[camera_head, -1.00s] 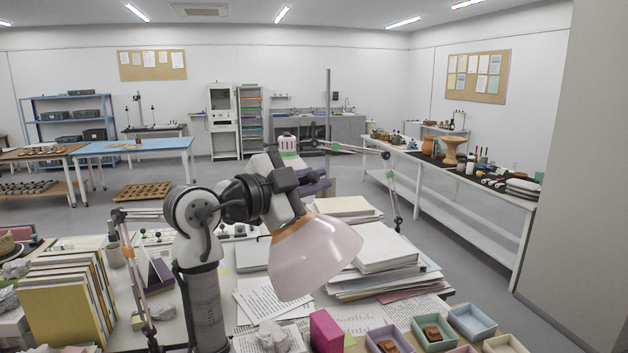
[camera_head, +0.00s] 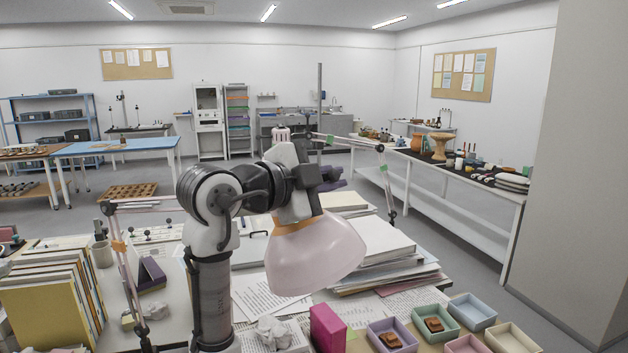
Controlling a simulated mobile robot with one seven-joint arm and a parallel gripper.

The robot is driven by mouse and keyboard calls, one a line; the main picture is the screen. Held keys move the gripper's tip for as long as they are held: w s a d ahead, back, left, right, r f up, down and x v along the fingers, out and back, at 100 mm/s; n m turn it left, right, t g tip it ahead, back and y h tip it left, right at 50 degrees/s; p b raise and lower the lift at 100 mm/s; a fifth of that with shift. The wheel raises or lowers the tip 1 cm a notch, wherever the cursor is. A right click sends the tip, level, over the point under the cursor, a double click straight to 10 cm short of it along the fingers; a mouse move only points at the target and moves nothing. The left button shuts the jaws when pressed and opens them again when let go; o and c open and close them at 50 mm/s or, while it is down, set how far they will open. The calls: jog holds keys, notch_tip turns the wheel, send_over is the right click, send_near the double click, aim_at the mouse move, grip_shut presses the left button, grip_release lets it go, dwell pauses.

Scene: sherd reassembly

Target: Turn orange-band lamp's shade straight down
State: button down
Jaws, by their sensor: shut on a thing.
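The lamp shade (camera_head: 315,257) is a pale pink cone with an orange band (camera_head: 298,224) around its neck. It hangs below my gripper (camera_head: 299,208) in the middle of the head view, over the cluttered desk. The fingertips are mostly hidden behind the dark gripper body and the neck. A thin jointed lamp arm (camera_head: 386,180) shows behind the shade to the right.
Stacked papers (camera_head: 385,245) lie close behind and right of the shade. A magenta box (camera_head: 327,328), crumpled paper (camera_head: 272,332) and several pastel trays (camera_head: 472,312) stand in front. Upright folders (camera_head: 50,300) and another jointed arm (camera_head: 128,275) are at left.

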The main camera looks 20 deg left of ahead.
aim_at(336, 223)
jog(key=f+m+b, duration=0.1)
jog(key=f, duration=0.1)
jog(key=d+f+m+y+b, duration=0.1)
jog(key=b, duration=0.1)
jog(key=shift+s+d+f+g, duration=0.1)
jog(key=shift+d+f+g, duration=0.1)
jog(key=shift+f+g, duration=0.15)
jog(key=shift+d+f+m+g+y+b, duration=0.2)
jog(key=shift+f+m+y+b, duration=0.3)
jog(key=shift+f+m+b, duration=0.4)
jog(key=shift+f, duration=0.1)
jog(key=c, duration=1.5)
grip_release()
jog(key=shift+p, duration=0.3)
jog(key=shift+a, duration=0.1)
jog(key=shift+s+a, duration=0.15)
jog(key=shift+s, duration=0.1)
jog(key=b+v, duration=0.3)
jog(key=v, duration=1)
jog(key=shift+s, duration=0.15)
